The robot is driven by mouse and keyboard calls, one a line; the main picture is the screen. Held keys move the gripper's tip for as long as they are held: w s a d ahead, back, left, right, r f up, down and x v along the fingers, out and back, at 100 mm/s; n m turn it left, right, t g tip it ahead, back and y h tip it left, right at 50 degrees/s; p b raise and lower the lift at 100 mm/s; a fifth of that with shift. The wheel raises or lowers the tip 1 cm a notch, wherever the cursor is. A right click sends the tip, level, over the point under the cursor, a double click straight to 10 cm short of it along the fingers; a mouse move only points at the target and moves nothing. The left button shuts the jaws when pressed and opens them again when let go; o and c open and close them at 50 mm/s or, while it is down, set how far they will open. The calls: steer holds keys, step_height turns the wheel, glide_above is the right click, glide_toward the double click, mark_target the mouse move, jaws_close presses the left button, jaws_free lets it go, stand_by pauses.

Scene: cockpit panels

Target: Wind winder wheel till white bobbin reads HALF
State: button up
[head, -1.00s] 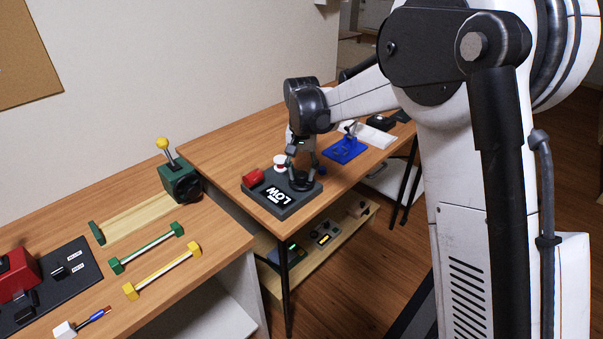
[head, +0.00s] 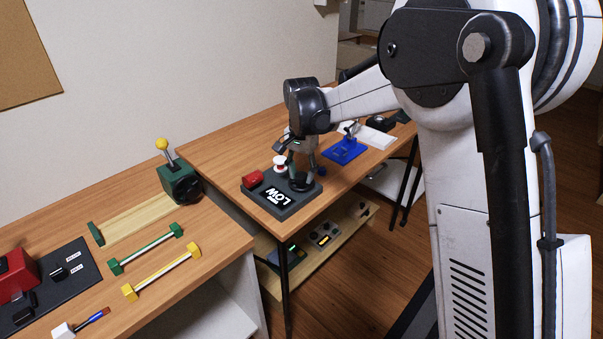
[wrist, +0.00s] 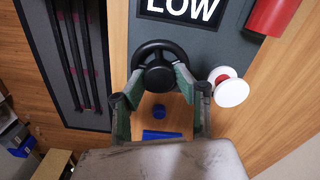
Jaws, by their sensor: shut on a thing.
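The winder is a dark grey box (head: 270,198) on the right table, with a display (wrist: 182,10) reading LOW. Its black winder wheel (wrist: 160,48) is at the near right corner of the box. It also shows in the head view (head: 304,184). The white bobbin (wrist: 231,92) has a red centre and stands beside the wheel. It also shows in the head view (head: 279,161). My gripper (wrist: 158,75) is shut on the wheel, with a finger on each side of its hub. The fingers hide part of the rim.
The left table holds a green lever unit (head: 180,182), a green bar and a yellow bar. A shelf (head: 325,243) is below.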

mark_target(301, 174)
steer(key=o, duration=1.1)
steer(key=shift+r, duration=0.1)
step_height(301, 174, up, 12)
steer(key=shift+f, duration=0.1)
